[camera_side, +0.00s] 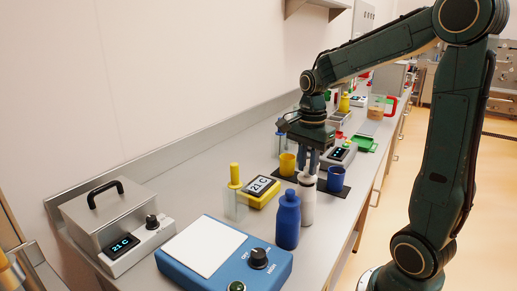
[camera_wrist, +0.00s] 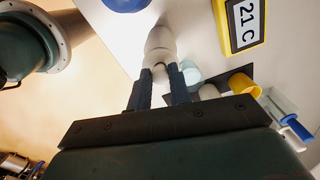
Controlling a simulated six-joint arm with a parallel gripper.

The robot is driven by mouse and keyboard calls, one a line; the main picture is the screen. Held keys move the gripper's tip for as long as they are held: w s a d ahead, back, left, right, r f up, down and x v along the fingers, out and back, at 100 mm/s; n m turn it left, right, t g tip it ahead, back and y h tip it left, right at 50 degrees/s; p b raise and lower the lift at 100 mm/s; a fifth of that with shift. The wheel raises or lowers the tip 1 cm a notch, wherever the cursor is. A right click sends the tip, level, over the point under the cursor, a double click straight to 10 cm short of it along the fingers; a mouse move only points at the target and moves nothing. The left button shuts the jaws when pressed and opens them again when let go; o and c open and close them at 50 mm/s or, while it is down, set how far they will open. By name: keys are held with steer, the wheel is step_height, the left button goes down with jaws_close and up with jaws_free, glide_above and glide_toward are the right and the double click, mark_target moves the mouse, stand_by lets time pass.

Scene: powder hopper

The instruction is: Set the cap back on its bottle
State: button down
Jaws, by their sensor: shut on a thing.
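A white bottle (camera_side: 307,208) stands upright on the bench, right behind a blue bottle (camera_side: 287,222). In the wrist view the white bottle (camera_wrist: 161,40) narrows toward my fingertips. My gripper (camera_side: 308,168) points down over this bottle. In the wrist view its two dark fingers are closed on a small pale cap (camera_wrist: 159,75), which lines up with the bottle's neck. I cannot tell whether the cap touches the neck or sits just above it. In the side view the fingers hide most of the cap.
A yellow cup (camera_side: 287,164) and a blue cup (camera_side: 335,179) stand on dark mats either side of the gripper. A yellow device reading 21 C (camera_side: 262,188) and a yellow-topped clear container (camera_side: 235,200) are left. A blue hotplate (camera_side: 222,262) is in front.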

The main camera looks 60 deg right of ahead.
steer(key=shift+f, duration=0.55)
stand_by(0.4)
steer(key=c, duration=0.6)
jaws_free()
steer(key=shift+c, duration=0.2)
steer(key=shift+r, duration=0.2)
steer(key=shift+r, duration=2.85)
